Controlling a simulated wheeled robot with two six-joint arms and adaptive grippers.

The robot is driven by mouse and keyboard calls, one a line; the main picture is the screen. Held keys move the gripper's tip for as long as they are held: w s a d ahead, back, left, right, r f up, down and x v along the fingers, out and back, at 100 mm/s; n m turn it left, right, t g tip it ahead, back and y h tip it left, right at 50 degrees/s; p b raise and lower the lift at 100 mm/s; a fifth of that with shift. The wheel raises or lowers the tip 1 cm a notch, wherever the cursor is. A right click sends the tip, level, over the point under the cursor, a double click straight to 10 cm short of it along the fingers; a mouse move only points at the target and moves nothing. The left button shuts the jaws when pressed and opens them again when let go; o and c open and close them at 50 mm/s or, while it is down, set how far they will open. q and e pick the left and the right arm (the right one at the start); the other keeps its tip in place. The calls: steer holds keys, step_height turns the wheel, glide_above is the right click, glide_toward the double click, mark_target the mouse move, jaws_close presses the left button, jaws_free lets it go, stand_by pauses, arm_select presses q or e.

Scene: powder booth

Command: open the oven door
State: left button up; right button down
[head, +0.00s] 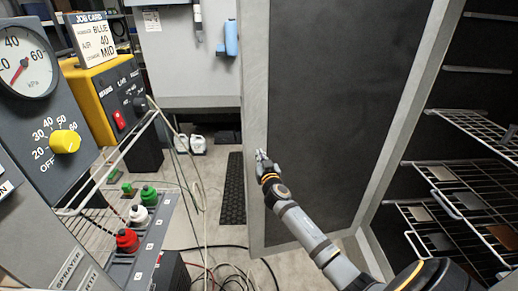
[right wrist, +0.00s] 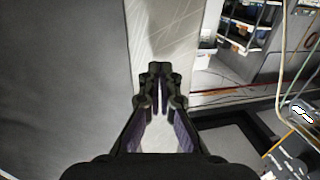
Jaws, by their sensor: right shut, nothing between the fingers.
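The oven door (head: 330,90) stands swung open, with a dark inner panel and a light grey frame. Its free edge is at the left, and the oven interior is at the right. My right gripper (head: 262,157) is in front of the door's grey left frame strip, its fingers shut and empty. In the right wrist view the shut fingers (right wrist: 160,88) lie over the grey strip (right wrist: 170,30), with the dark panel to the left. I cannot tell if they touch it. No handle shows. My left gripper is not in view.
Wire racks (head: 460,122) with flat plates fill the oven at the right. Hoses (head: 198,200) and a black mat (head: 232,190) lie on the floor.

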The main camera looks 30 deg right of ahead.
steer(key=shift+x, duration=1.1)
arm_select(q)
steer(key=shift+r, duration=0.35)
